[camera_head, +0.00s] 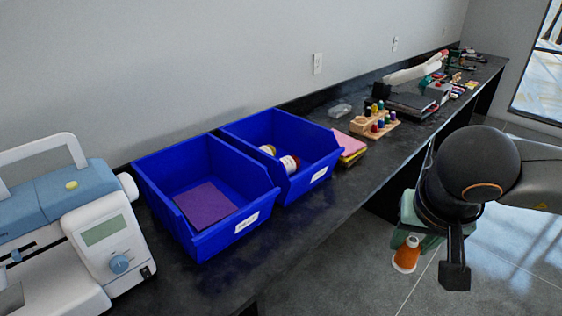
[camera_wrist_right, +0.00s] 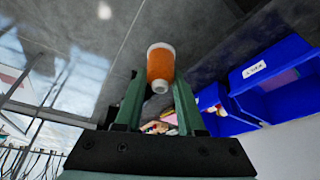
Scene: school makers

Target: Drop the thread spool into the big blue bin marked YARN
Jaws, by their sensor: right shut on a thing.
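An orange thread spool (camera_head: 405,254) with a pale end is held by my right gripper (camera_head: 413,242). They are over the floor, in front of the counter and right of the bins. In the right wrist view the spool (camera_wrist_right: 160,66) sits between the green fingertips, which are shut on it. The right-hand blue bin (camera_head: 316,147) holds spools or yarn balls. The left-hand blue bin (camera_head: 158,182) holds a flat purple piece. Both have white front labels too small to read surely. My left gripper is not in view.
The bins stand side by side on a dark counter (camera_head: 268,232). A sewing machine (camera_head: 105,235) is at the left. Folded pink and yellow cloth (camera_head: 350,146) and a wooden spool rack (camera_head: 375,125) lie beyond the bins. The counter in front of the bins is clear.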

